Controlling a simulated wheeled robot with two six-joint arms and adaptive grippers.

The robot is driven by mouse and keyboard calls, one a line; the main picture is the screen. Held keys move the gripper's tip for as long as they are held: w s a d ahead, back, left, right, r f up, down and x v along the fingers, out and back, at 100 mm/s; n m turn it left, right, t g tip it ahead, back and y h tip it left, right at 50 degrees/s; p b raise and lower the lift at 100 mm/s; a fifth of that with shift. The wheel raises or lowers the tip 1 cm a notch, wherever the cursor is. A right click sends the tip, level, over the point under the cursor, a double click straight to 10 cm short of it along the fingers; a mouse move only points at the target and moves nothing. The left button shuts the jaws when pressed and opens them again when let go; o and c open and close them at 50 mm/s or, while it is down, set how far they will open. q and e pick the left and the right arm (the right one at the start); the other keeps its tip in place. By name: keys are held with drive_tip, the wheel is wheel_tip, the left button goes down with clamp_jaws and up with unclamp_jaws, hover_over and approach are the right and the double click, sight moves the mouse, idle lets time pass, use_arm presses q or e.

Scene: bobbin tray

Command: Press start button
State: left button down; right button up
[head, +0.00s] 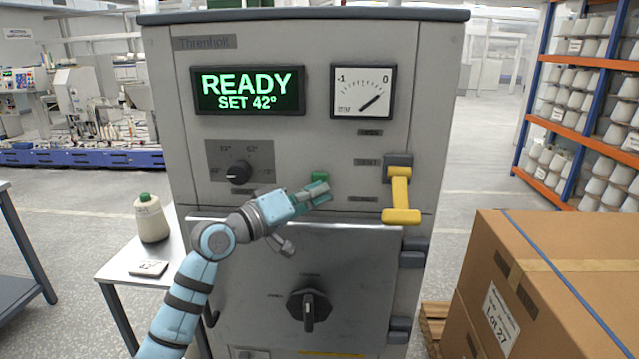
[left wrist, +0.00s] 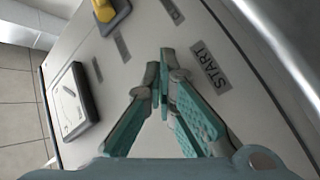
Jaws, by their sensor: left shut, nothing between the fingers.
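The green start button (head: 320,176) is on the grey machine's front panel, right of centre and below the display. My left gripper (head: 326,190) is shut and empty, with its fingertips just below and in front of the button in the head view. In the left wrist view, my left gripper's tips (left wrist: 164,56) are together beside the START label (left wrist: 209,66). The button itself does not show there, and I cannot tell whether the tips touch it. The display (head: 248,90) reads READY, SET 42°. My right gripper is not in view.
A yellow lever (head: 401,196) is right of the button, below a gauge (head: 362,91). A dial knob (head: 238,172) is to the left. A door with a black handle (head: 308,304) is below. Cardboard boxes (head: 560,265) stand at right, a side table (head: 120,268) at left.

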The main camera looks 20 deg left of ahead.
use_arm(q)
drive_tip(key=shift+w+a, duration=0.1)
drive_tip(key=shift+w, duration=0.1)
drive_tip(key=shift+s, duration=0.1)
idle(0.4)
drive_tip(key=shift+s+d+p, duration=0.3)
drive_tip(key=shift+s+p, duration=0.25)
drive_tip(key=shift+s, duration=0.15)
drive_tip(key=s+p, duration=0.1)
drive_tip(key=s+d+p, duration=0.1)
drive_tip(key=s, duration=0.1)
drive_tip(key=s+p, duration=0.1)
drive_tip(key=shift+s+d+p, duration=0.3)
drive_tip(key=shift+s+p, duration=0.05)
idle(0.5)
